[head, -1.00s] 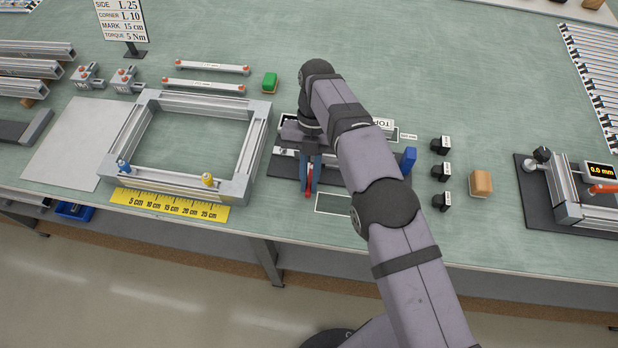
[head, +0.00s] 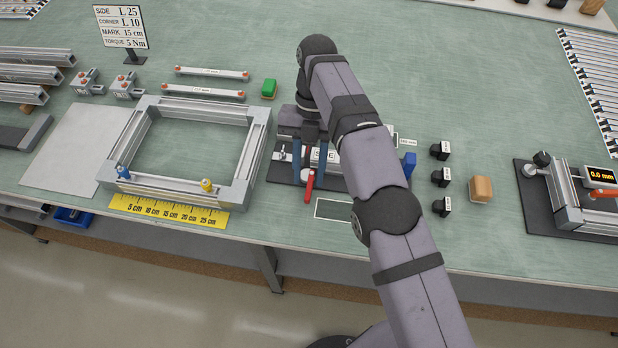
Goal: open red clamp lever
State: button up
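The red clamp lever (head: 309,186) sticks out toward the table's front edge from a dark fixture plate (head: 282,174) in the middle of the bench. My gripper (head: 309,178) is above the fixture, fingers pointing down. Its two blue fingers are spread apart, one on each side of the lever, with visible gaps. The gripper is open and holds nothing. My arm and gripper hide much of the fixture and the lever's pivot end. A blue block (head: 409,164) stands at the fixture's right end.
A square aluminium frame (head: 188,187) lies left of the fixture, with a yellow ruler (head: 168,210) in front. Several black knobs (head: 440,151) and a tan block (head: 481,189) stand to the right. A gauge fixture (head: 570,200) is at far right. The bench behind is mostly clear.

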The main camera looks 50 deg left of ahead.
notch_tip(320, 180, up, 4)
jog(key=shift+f+p, duration=0.2)
jog(key=shift+p, duration=0.9)
